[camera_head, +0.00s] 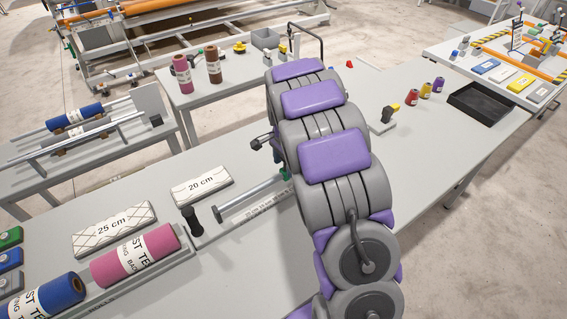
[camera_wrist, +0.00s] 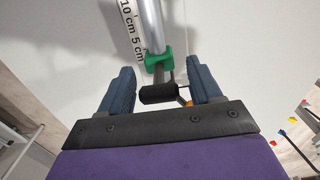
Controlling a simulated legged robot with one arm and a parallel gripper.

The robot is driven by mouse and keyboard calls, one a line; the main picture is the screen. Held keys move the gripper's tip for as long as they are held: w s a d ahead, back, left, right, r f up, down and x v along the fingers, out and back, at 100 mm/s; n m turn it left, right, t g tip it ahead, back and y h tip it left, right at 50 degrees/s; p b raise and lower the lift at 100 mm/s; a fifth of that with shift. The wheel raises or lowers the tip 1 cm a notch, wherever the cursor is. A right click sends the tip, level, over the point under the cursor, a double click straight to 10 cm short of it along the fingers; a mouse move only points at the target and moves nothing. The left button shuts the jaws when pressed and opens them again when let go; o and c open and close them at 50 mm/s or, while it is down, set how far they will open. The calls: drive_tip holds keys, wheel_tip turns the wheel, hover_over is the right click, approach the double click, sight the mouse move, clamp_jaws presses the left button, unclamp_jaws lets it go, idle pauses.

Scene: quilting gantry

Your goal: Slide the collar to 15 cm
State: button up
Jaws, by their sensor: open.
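The green collar (camera_wrist: 158,60) sits around the silver rod (camera_wrist: 150,22) in the wrist view, at the low end of the scale just past the printed 5 cm. A black cylindrical grip (camera_wrist: 158,93) sits just below it in the picture. My gripper (camera_wrist: 161,84) is open, with one finger on each side of the black grip and visible gaps on both sides. In the head view, a small bit of the green collar (camera_head: 285,174) shows beside my arm, which hides my gripper. The rod (camera_head: 245,200) runs left from there, beside the scale strip (camera_head: 262,209).
A black upright knob (camera_head: 191,220) stands near the rod's left end. The 20 cm block (camera_head: 201,185) and 25 cm block (camera_head: 114,229) lie to the left, with a pink roll (camera_head: 134,255) in front. A black tray (camera_head: 484,104) is on the table at the right.

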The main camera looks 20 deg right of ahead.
drive_tip(key=shift+d, duration=0.3)
drive_tip(key=shift+c, duration=0.2)
drive_tip(key=shift+d, duration=0.1)
drive_tip(key=c, duration=0.3)
drive_tip(key=shift+a, duration=0.5)
drive_tip(key=c, duration=0.7)
drive_tip(key=shift+d, duration=0.15)
clamp_jaws()
drive_tip(key=a+p, duration=0.1)
drive_tip(key=a, duration=0.2)
drive_tip(key=s+a, duration=0.1)
drive_tip(key=a, duration=0.2)
drive_tip(key=s+a+p, duration=0.1)
drive_tip(key=a, duration=0.3)
drive_tip(key=shift+s+p, duration=0.1)
drive_tip(key=shift+p, duration=0.2)
drive_tip(key=o, duration=1)
unclamp_jaws()
drive_tip(key=shift+d, duration=0.1)
